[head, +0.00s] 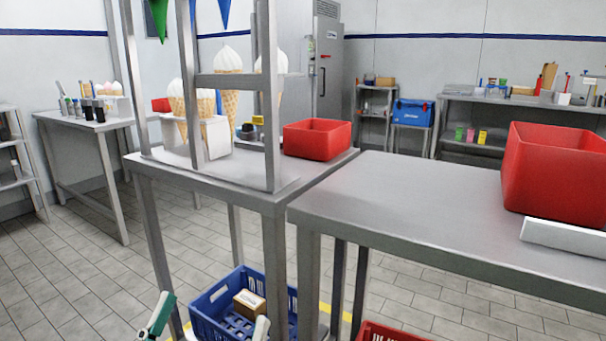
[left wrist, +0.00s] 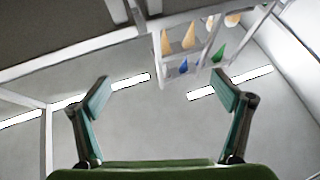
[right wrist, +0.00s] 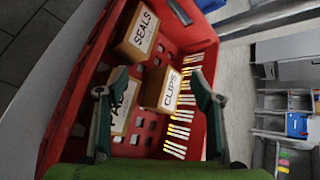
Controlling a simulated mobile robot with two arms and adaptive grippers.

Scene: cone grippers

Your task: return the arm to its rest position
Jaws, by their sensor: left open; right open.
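My left gripper (head: 210,321) shows at the bottom of the head view, its two fingertips wide apart in front of the blue crate (head: 205,300). In the left wrist view my left gripper (left wrist: 163,92) is open and empty, facing the ceiling, with its fingers apart on either side. My right gripper (right wrist: 158,88) is out of the head view. In the right wrist view it is open, with its fingers in front of a red crate (right wrist: 60,125) holding small boxes. The Clips box (right wrist: 168,90) shows between the fingers; whether they touch it cannot be told.
A metal table with a rack (head: 205,82) and ice cream cones (head: 228,60) stands above the blue crate. A second metal table (head: 410,195) bears a red bin (head: 555,170). The Seals box (right wrist: 138,35) lies in the red crate. Tiled floor is free at left.

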